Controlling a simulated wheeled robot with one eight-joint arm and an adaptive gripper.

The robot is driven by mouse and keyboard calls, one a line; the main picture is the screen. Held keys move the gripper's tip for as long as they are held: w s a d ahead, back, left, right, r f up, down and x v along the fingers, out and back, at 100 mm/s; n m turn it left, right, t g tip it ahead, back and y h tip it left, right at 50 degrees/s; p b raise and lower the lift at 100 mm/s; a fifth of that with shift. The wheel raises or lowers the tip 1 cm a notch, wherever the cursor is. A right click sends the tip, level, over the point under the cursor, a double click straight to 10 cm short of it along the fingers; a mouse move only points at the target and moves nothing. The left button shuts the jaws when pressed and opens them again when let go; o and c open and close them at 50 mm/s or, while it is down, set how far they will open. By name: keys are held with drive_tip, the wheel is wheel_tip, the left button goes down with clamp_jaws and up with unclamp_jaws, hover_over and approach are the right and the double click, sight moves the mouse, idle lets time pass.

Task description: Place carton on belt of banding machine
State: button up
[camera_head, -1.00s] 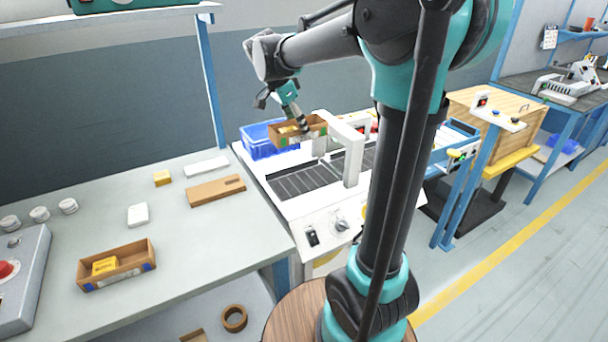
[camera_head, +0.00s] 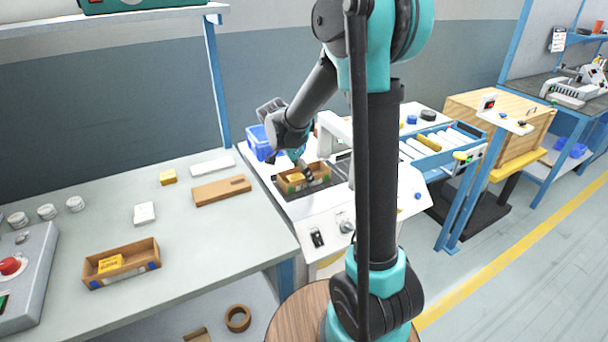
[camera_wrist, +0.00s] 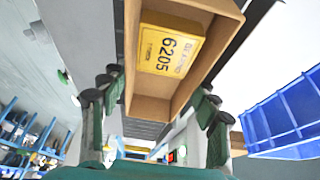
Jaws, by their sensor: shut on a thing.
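A brown open carton (camera_head: 318,183) with a yellow box (camera_head: 296,178) inside is at the banding machine (camera_head: 325,222), over its dark belt (camera_head: 341,172). I cannot tell whether the carton's underside touches the belt. My gripper (camera_head: 306,170) reaches it from above and is shut on the carton. In the wrist view the carton (camera_wrist: 150,108) sits between the two fingers, and the yellow box (camera_wrist: 168,50) in it reads 6205. The machine's white arch stands just right of the carton, partly hidden by my arm.
A second carton (camera_head: 98,280) with a yellow box lies on the bench (camera_head: 200,245) at left, near a brown board (camera_head: 220,191) and small white blocks. A blue bin (camera_head: 259,140) stands behind the belt. A blue roller tray (camera_head: 438,143) is to the right.

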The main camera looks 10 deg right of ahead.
drive_tip(key=shift+f, duration=0.25)
drive_tip(key=shift+f, duration=0.1)
drive_tip(key=o, duration=1.2)
drive_tip(key=v, duration=1.2)
drive_tip(key=s+d+f+n, duration=0.2)
drive_tip(key=s+d+f+n+y, duration=0.1)
drive_tip(key=s+f+n, duration=0.1)
drive_tip(key=s, duration=0.1)
drive_tip(key=s+d+f+n+y, duration=0.1)
drive_tip(key=s+d, duration=0.1)
drive_tip(key=s, duration=0.1)
drive_tip(key=shift+s+d+f+n+t, duration=0.15)
drive_tip(key=shift+d+f+n+t, duration=0.15)
drive_tip(key=shift+f+n, duration=0.1)
drive_tip(key=s+d+f+n, duration=0.1)
drive_tip(key=s+f+n, duration=0.2)
drive_tip(key=s, duration=0.1)
drive_tip(key=s+f+n+t+y, duration=0.1)
drive_tip(key=s+f+n, duration=0.1)
drive_tip(key=s, duration=0.2)
drive_tip(key=s+d+f+n+t+y, duration=0.1)
drive_tip(key=s+f+n, duration=0.2)
drive_tip(key=s, duration=0.1)
drive_tip(key=shift+s+d+f+n, duration=0.2)
drive_tip(key=shift+d+f+n, duration=0.1)
drive_tip(key=shift+d, duration=0.05)
